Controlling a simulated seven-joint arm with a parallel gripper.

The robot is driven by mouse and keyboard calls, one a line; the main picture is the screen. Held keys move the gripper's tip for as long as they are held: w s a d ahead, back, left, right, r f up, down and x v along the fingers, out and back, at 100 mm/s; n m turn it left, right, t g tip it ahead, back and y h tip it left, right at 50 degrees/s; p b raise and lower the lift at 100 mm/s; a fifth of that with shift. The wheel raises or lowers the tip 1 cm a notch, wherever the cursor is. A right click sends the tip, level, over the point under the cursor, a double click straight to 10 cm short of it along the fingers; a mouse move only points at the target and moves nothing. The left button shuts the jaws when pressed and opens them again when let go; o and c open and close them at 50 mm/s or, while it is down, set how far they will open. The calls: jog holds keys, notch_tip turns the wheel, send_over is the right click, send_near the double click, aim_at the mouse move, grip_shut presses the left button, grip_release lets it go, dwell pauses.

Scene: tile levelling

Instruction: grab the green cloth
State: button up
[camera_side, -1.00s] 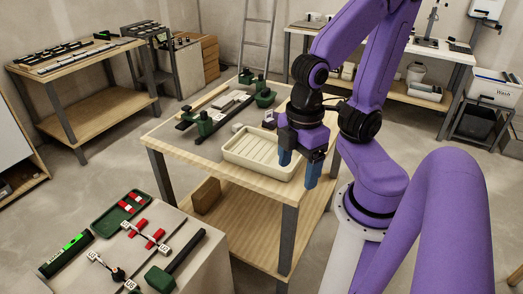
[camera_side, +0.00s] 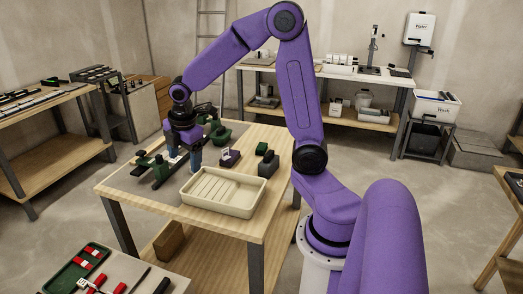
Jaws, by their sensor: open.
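I cannot make out a green cloth for certain in the side view. My gripper (camera_side: 184,157) points down with its blue fingers apart, over the far left part of the wooden work table (camera_side: 228,226). Small dark green items stand close around it: one to its left (camera_side: 143,159) and one behind it to the right (camera_side: 218,134). They look like hard tool parts, and my gripper hides part of that area. Whether the fingers touch anything there cannot be told.
A cream ribbed tray (camera_side: 222,205) lies in front of my gripper. A green tray (camera_side: 78,268) with red and white pieces is at the lower left.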

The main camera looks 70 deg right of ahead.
jog(key=w+d+f+h, duration=0.1)
jog(key=w+d, duration=0.1)
jog(key=d, duration=0.4)
jog(key=w+d+f, duration=0.1)
jog(key=w+d, duration=0.2)
jog(key=d, duration=0.4)
jog(key=n+g+h, duration=0.2)
jog(key=n, duration=0.2)
send_over(261, 146)
jog(key=a, duration=0.3)
jog(key=f, duration=1.6)
jog(key=shift+s+d, duration=0.15)
jog(key=shift+d, duration=0.05)
jog(key=shift+d+x, duration=0.2)
jog(key=shift+x, duration=1.2)
jog(key=shift+d+x, duration=0.2)
jog(key=shift+x, duration=1.25)
jog(key=shift+r, duration=0.15)
jog(key=c, duration=1.1)
